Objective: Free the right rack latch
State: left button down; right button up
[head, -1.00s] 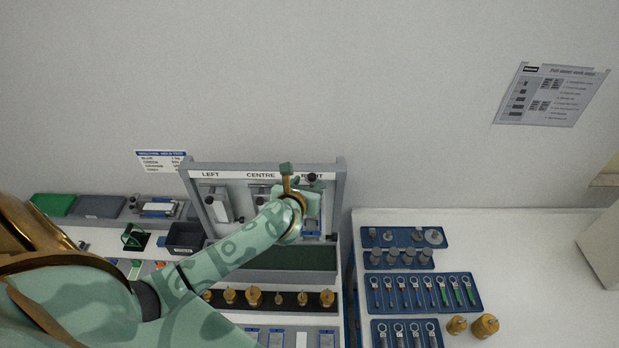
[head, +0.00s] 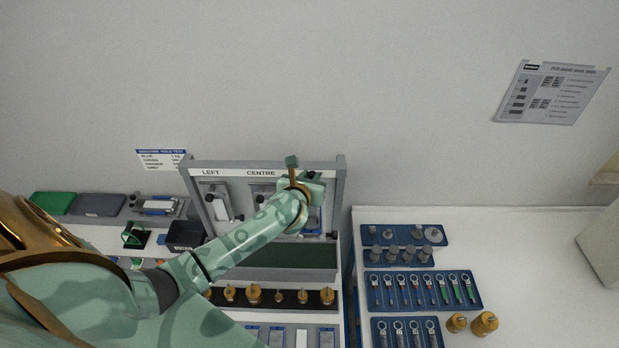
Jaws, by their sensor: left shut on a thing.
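The grey rack (head: 342,200) stands upright at the back of the table, with signs LEFT and CENTRE readable. My left arm reaches across the rack's front from the left. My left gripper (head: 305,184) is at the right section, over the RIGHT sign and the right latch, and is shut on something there. The fingers and wrist hide most of the latch, so its position cannot be told. A dark knob shows just right of the gripper. Blue-edged parts of the right section (head: 314,222) show below the hand. My right gripper is not in view.
Brass weights (head: 254,293) stand in a row in front of the rack. To the right, blue trays (head: 449,237) hold grey weights and ring-ended tools, with two brass weights (head: 485,323) beside them. A dark bin (head: 186,236) stands left of the rack. The right table's far side is clear.

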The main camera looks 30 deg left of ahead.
pick_arm(q)
jog(key=shift+w+d+f+n+g+y+b, duration=0.1)
jog(key=shift+d+n+g+y+b, duration=0.1)
jog(key=shift+n+y+b, duration=0.25)
jog(key=shift+w+d+f+n+g+y+b, duration=0.1)
jog(key=shift+n+g+y+b, duration=0.1)
jog(key=shift+n+y, duration=0.3)
jog(key=shift+d+n+g+y+b, duration=0.15)
jog(key=shift+n+g+y+b, duration=0.25)
jog(key=shift+n+y+b, duration=0.35)
jog(key=shift+w+d+n+g+y+b, duration=0.15)
jog(key=shift+n+g+y+b, duration=0.65)
jog(key=shift+n+y+b, duration=0.3)
jog(key=shift+w+r+n+g+y+b, duration=0.15)
jog(key=shift+n+g+y+b, duration=0.55)
jog(key=shift+b, duration=0.4)
jog(key=c, duration=1.3)
grip_release()
jog(key=shift+o, duration=0.2)
